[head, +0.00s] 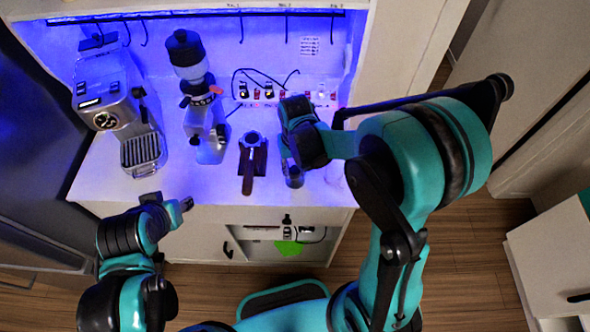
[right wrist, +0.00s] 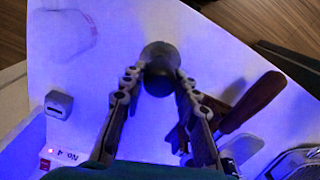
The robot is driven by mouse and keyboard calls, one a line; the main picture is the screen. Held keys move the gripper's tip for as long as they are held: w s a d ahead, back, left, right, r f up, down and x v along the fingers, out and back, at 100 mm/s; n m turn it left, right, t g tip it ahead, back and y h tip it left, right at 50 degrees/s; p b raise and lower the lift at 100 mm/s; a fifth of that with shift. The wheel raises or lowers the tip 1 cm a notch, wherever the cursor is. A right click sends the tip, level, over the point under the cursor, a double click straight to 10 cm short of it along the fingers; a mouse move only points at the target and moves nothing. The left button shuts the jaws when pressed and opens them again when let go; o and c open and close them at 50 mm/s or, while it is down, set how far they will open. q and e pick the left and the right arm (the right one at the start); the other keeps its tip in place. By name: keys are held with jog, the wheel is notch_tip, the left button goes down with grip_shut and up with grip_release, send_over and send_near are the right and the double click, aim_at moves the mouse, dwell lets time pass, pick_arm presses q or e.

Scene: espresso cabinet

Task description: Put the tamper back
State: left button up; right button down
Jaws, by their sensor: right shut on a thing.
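The tamper (head: 294,178) is a small dark cylinder near the front right of the lit counter. In the right wrist view, its round dark top (right wrist: 160,57) sits between the fingertips. My right gripper (head: 292,164) points down and is shut on it; whether its base touches the counter is unclear. The portafilter (head: 249,165), with a brown handle, rests on a dark stand (head: 261,158) just left of the tamper. The handle also shows in the right wrist view (right wrist: 252,101). My left gripper (head: 186,204) is low in front of the counter, away from the objects; its finger opening is unclear.
A grinder (head: 205,132) and an espresso machine (head: 118,115) stand left on the counter. Switches and sockets (head: 285,91) line the back wall. The cabinet's right wall (head: 385,60) is close to my right arm. Bare counter shows at the front.

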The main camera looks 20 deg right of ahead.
jog(key=shift+s+f, duration=0.1)
jog(key=shift+f, duration=0.05)
jog(key=c, duration=1.1)
grip_release()
jog(key=shift+c, duration=0.2)
